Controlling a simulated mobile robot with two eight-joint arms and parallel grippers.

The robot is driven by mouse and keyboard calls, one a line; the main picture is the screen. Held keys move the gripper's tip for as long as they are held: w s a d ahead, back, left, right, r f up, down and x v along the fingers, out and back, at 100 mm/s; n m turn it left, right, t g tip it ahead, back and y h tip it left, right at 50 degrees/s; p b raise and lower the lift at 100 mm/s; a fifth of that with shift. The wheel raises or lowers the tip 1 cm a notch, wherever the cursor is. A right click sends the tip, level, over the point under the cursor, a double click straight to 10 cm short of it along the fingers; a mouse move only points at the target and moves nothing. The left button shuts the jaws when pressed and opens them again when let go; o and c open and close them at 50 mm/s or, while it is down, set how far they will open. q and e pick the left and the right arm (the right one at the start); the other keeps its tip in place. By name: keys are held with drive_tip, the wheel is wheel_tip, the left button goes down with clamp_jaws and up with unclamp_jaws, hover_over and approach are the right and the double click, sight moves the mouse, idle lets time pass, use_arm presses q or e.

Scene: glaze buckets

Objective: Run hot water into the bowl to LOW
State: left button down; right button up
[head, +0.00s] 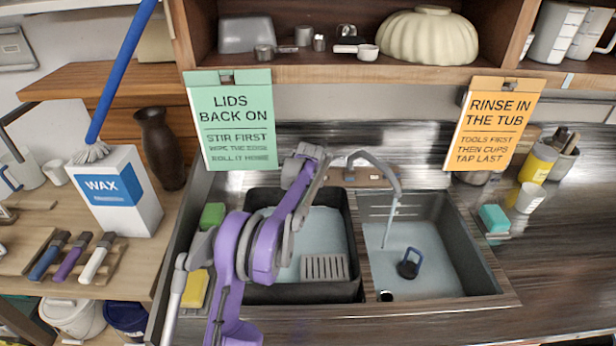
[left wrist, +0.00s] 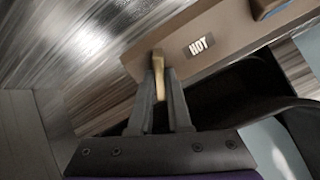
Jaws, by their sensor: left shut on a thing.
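My left gripper (head: 312,154) reaches over the sink to the tap base at the back. In the left wrist view its fingers (left wrist: 160,88) are shut on a brass tap handle (left wrist: 157,62), beside a HOT label (left wrist: 201,46). The curved grey tap spout (head: 388,172) points into the right sink bowl (head: 475,262), and a thin stream (head: 387,232) seems to fall from it. Pale water (head: 425,246) covers part of that bowl's floor. A dark plug-like piece with a blue loop (head: 409,264) stands in it. I cannot make out a LOW mark. My right gripper is out of view.
A black tub (head: 354,205) with pale water and a grey grate (head: 325,267) fills the left side, partly behind my arm. A green sponge (head: 212,215) and a yellow sponge (head: 195,290) lie left of it. A teal block (head: 494,218) is on the right edge.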

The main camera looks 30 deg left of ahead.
use_arm(q)
drive_tip(key=c, duration=0.9)
unclamp_jaws()
drive_tip(key=shift+o, duration=0.2)
drive_tip(key=v, duration=1)
drive_tip(key=shift+s+d+r+b, duration=0.15)
drive_tip(key=shift+s+r+b, duration=0.05)
drive_tip(key=shift+r+b, duration=0.1)
